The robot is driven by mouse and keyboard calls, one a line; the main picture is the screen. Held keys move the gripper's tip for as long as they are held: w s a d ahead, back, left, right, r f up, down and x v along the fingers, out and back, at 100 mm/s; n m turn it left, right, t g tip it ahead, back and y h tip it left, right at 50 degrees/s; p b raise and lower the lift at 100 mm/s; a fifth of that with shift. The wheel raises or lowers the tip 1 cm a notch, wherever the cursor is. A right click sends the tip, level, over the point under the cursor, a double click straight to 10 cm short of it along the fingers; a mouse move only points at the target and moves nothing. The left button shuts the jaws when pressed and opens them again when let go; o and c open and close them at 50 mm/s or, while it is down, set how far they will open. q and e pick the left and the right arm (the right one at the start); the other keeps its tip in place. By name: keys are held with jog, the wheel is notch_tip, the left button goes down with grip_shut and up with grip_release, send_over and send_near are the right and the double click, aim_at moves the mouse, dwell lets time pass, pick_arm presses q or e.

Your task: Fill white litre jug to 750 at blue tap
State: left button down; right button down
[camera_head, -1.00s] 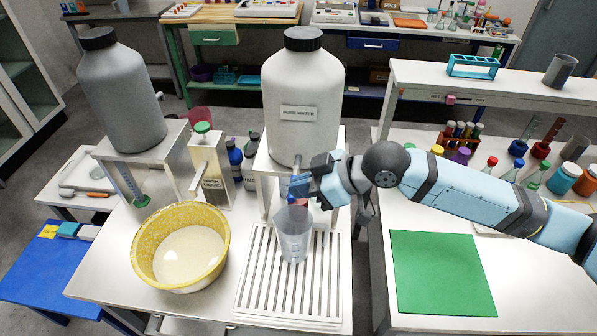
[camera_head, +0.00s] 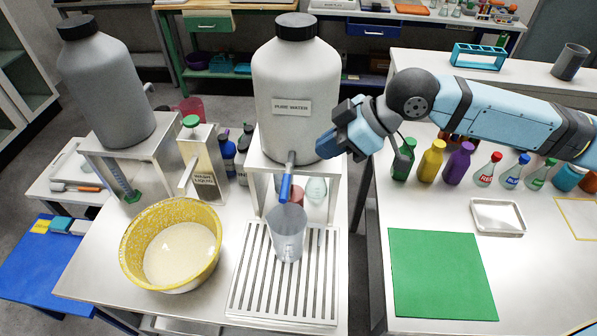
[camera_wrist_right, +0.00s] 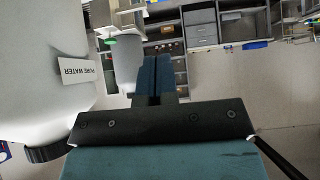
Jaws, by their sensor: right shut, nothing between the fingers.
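The litre jug (camera_head: 288,240) looks translucent grey-white and stands upright on the slatted drain grid, directly below the blue tap (camera_head: 286,187). The tap sticks out under the large grey PURE WATER container (camera_head: 297,75). The water level and the jug's marks are too small to read, and I cannot tell whether water is running. My right gripper (camera_head: 325,147) is shut and empty, to the right of the tap and above it, in front of the container's lower right side. Its closed fingers also show in the right wrist view (camera_wrist_right: 156,76). My left gripper is out of view.
A yellow basin (camera_head: 128,255) of pale liquid stands left of the drain grid (camera_head: 250,290). A wash-liquid dispenser (camera_head: 203,160) and a second grey container (camera_head: 105,90) stand behind it. A green mat (camera_head: 440,275) and several coloured bottles occupy the right bench.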

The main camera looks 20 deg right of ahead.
jog(key=p, duration=0.1)
send_over(290, 180)
jog(key=s, duration=0.4)
notch_tip(290, 180, down, 7)
jog(key=f, duration=0.2)
jog(key=a+f, duration=0.1)
jog(key=shift+w, duration=0.25)
jog(key=shift+f+p, duration=0.3)
jog(key=shift+f, duration=0.2)
